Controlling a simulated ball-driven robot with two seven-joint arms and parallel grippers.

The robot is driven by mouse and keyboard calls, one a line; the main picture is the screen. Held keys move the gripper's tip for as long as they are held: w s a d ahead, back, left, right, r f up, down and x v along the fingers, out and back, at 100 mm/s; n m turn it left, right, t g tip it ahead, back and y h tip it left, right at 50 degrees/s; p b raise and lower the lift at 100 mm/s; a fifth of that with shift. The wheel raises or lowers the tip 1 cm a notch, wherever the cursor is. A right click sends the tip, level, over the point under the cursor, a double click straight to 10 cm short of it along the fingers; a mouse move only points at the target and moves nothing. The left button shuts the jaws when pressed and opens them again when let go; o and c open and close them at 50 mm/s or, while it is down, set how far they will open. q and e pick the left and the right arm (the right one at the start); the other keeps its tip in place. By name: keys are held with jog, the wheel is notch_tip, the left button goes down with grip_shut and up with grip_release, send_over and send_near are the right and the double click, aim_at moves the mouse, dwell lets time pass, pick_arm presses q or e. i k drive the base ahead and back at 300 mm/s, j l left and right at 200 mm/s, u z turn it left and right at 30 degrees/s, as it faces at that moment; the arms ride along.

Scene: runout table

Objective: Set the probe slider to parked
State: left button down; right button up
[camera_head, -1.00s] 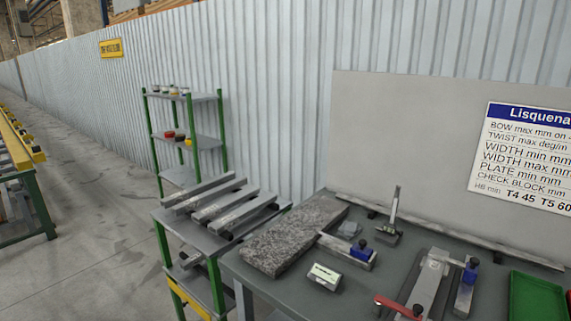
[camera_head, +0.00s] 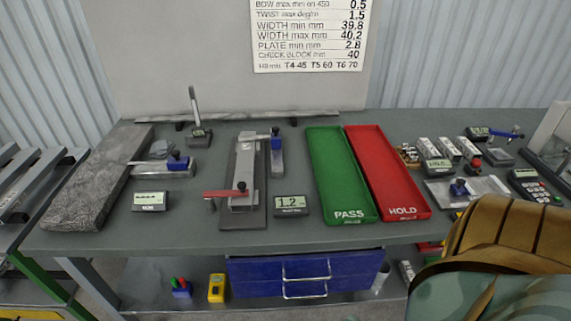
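Several blue-knobbed gauges stand on the grey bench, and I cannot tell for sure which bears the probe slider. One blue knob (camera_head: 276,141) is on a grey upright block just right of the clamp fixture (camera_head: 243,175), with a thin bar reaching left over the fixture. Another blue knob (camera_head: 178,161) is on a grey bar beside the granite plate (camera_head: 98,178). The fixture has a red lever (camera_head: 225,193). Neither gripper is in view.
A green PASS tray (camera_head: 338,175) and red HOLD tray (camera_head: 388,172) lie empty. Small blocks and a keypad device (camera_head: 531,184) are at the right. Blue drawers (camera_head: 305,272) are below.

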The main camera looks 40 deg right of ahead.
aim_at(275, 137)
jog(key=z, duration=1.25)
jog(key=l+z, duration=0.15)
jog(key=l, duration=0.3)
jog(key=i+l+z, duration=0.15)
jog(key=l, duration=0.25)
jog(key=l+z, duration=0.15)
jog(key=l, duration=0.3)
jog(key=i+l+z, duration=0.2)
jog(key=l, duration=0.2)
